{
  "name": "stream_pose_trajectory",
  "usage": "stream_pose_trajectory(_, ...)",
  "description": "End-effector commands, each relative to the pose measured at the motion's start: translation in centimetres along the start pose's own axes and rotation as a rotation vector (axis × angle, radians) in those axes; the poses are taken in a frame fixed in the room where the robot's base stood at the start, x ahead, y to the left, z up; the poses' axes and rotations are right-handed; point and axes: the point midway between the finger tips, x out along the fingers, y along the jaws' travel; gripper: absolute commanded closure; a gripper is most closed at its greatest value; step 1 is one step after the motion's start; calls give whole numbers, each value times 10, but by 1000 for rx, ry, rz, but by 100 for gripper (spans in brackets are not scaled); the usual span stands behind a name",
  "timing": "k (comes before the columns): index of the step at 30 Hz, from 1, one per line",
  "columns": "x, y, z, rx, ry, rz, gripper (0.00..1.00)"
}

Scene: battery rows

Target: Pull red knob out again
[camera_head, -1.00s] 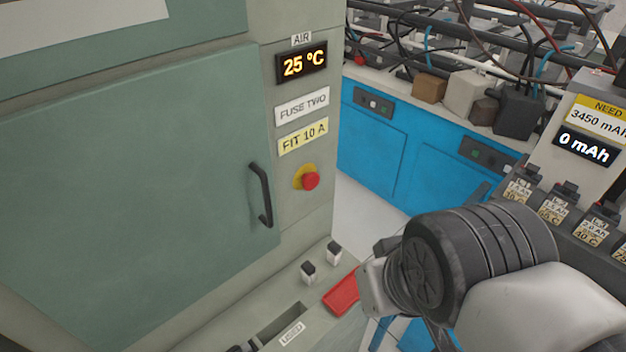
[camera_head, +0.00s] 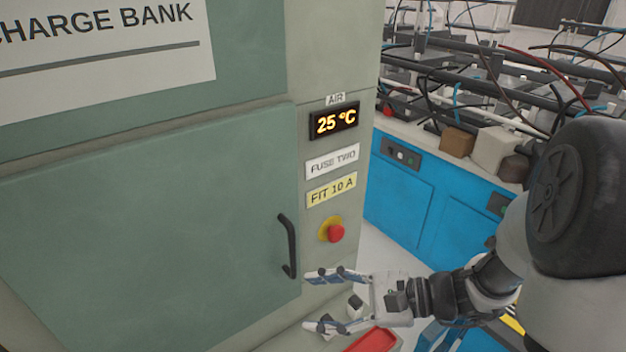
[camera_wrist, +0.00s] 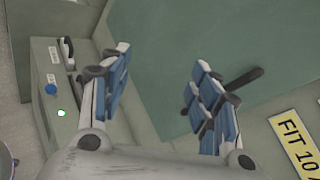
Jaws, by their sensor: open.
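The red knob (camera_head: 336,233) sits on a yellow round plate on the front of the green-grey cabinet, below the yellow "FIT 10 A" label. In the head view my gripper (camera_head: 318,300) is below and slightly left of the knob, apart from it, with its fingers spread and pointing left. In the wrist view my gripper (camera_wrist: 160,95) is open with nothing between its fingers. The knob does not show in the wrist view. Whether it is pushed in or out I cannot tell.
The cabinet door's black handle (camera_head: 288,246) is close to my fingertips in the head view. Blue cabinets (camera_head: 405,190) stand behind.

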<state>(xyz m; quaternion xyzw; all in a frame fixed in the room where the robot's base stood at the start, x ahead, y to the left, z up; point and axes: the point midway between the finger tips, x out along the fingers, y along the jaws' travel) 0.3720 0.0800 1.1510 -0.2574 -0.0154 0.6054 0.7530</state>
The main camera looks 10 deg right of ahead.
Motion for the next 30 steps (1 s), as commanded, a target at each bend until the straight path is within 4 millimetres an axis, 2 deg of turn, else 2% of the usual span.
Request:
stream_pose_trajectory(3,-21,-40,-47,210,-66,-265,37)
stream_pose_trajectory(6,-46,-64,-90,344,-97,-474,37)
stream_pose_trajectory(9,-69,-75,-128,439,-109,-640,37)
stream_pose_trajectory(12,-87,-78,-154,497,-110,-749,37)
stream_pose_trajectory(15,-95,-80,-167,522,-108,-803,37)
stream_pose_trajectory(19,-90,-86,-171,526,-107,-813,37)
stream_pose_trajectory(23,-75,-100,-172,523,-108,-809,37)
stream_pose_trajectory(30,-38,-138,-177,522,-109,-806,37)
